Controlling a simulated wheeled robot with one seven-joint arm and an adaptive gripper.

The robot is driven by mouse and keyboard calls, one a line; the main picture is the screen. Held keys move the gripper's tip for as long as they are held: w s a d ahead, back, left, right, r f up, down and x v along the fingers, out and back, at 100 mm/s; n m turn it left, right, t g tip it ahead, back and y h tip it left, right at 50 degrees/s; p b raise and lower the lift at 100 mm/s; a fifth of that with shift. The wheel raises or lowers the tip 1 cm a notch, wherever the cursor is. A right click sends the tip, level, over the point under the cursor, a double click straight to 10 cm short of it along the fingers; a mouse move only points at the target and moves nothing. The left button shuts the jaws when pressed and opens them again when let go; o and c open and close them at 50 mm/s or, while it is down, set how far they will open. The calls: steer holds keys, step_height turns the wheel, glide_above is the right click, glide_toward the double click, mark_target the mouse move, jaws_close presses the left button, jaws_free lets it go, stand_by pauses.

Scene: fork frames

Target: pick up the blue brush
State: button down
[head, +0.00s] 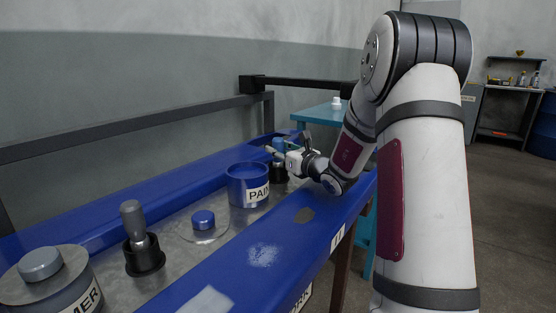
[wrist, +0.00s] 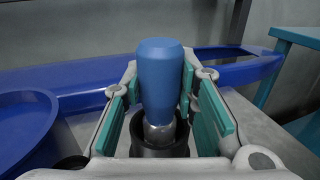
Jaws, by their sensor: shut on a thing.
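The blue brush (head: 278,145) stands upright at the far end of the blue-edged bench, its lower end in a black holder (head: 279,171). In the wrist view the brush's blue handle (wrist: 160,72) is centred, with a grey collar below it entering the black holder (wrist: 150,150). My gripper (head: 284,149) reaches in from the right at the handle. In the wrist view my gripper (wrist: 163,95) has its teal-padded fingers on both sides of the handle, shut on it. The brush's lower end is hidden in the holder.
A blue paint can (head: 247,187) stands close by, nearer the camera. A flat disc with a blue knob (head: 204,219), a grey handle in another black holder (head: 145,257) and a grey primer can (head: 45,280) follow. A teal table (head: 322,117) stands behind.

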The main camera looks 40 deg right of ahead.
step_height(320, 180, up, 10)
steer(key=p, duration=0.3)
steer(key=shift+p, duration=0.35)
steer(key=shift+r, duration=0.1)
stand_by(0.5)
